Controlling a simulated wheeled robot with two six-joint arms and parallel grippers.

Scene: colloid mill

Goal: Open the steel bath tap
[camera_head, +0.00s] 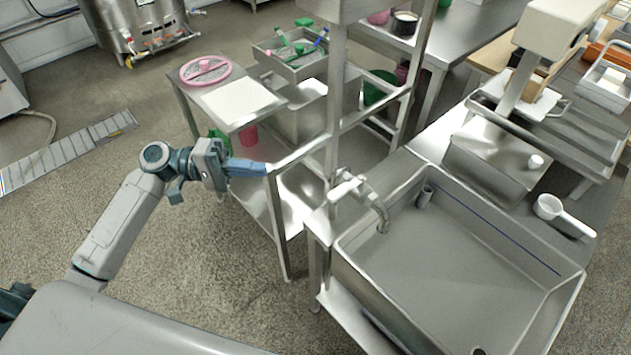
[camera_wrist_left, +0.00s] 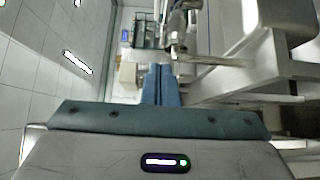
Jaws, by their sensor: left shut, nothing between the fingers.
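The steel bath tap (camera_head: 378,210) stands at the left rim of the steel sink basin (camera_head: 470,250), its curved spout over the basin. A white lever handle (camera_head: 347,186) sits at its left end. My left gripper (camera_head: 266,169) is shut and empty, with blue fingers together, left of the tap and apart from it. In the left wrist view the shut fingers (camera_wrist_left: 161,70) point ahead, and a metal fitting that may be the tap (camera_wrist_left: 178,35) shows just beyond and right of them. My right gripper is not in view.
A steel upright post (camera_head: 336,110) stands just behind the tap. A steel cart (camera_head: 240,110) with a pink lid and white sheet stands behind my left gripper. A white scoop (camera_head: 562,215) lies at the basin's right.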

